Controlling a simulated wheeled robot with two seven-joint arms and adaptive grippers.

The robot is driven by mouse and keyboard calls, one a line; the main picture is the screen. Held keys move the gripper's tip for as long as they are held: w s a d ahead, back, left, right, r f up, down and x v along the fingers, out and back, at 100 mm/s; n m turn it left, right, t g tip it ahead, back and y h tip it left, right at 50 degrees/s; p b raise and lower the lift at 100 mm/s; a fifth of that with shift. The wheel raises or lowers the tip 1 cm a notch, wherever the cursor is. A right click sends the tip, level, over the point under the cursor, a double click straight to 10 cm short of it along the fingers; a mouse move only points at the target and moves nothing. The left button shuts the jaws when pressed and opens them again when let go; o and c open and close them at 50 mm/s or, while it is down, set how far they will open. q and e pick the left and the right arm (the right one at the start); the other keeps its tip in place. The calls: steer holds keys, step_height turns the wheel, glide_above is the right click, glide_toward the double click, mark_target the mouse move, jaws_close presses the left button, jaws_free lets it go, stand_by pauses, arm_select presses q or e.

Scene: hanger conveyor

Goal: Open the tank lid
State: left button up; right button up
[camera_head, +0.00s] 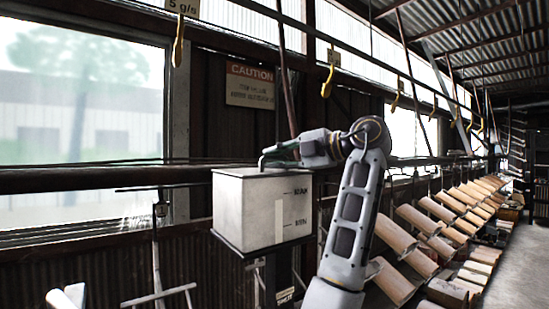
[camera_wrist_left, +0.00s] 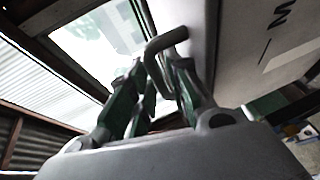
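The tank (camera_head: 258,215) is a pale box with dark level marks on its front, standing on a dark ledge. Its lid (camera_head: 250,172) lies flat on top, with no visible gap. My left gripper (camera_head: 277,152) is at the lid's top, its arm coming from the right of the tank. In the left wrist view, the grey bent lid handle (camera_wrist_left: 165,41) runs between the green fingers of my left gripper (camera_wrist_left: 158,70). The fingers close in on both sides of the handle and look shut on it. The contact is partly hidden. My right gripper is not in view.
A dark rail (camera_head: 90,178) runs along the wall behind the tank. A caution sign (camera_head: 250,86) hangs above it. Yellow hooks (camera_head: 327,82) hang from the overhead line. Rows of tilted pale boards (camera_head: 394,236) stand to the right of my arm.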

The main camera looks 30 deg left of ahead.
arm_select(q)
steer(key=shift+a+f, duration=0.1)
steer(key=shift+a, duration=0.4)
steer(key=shift+c, duration=0.3)
jaws_close()
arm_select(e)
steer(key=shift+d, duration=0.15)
arm_select(q)
steer(key=shift+a, duration=0.1)
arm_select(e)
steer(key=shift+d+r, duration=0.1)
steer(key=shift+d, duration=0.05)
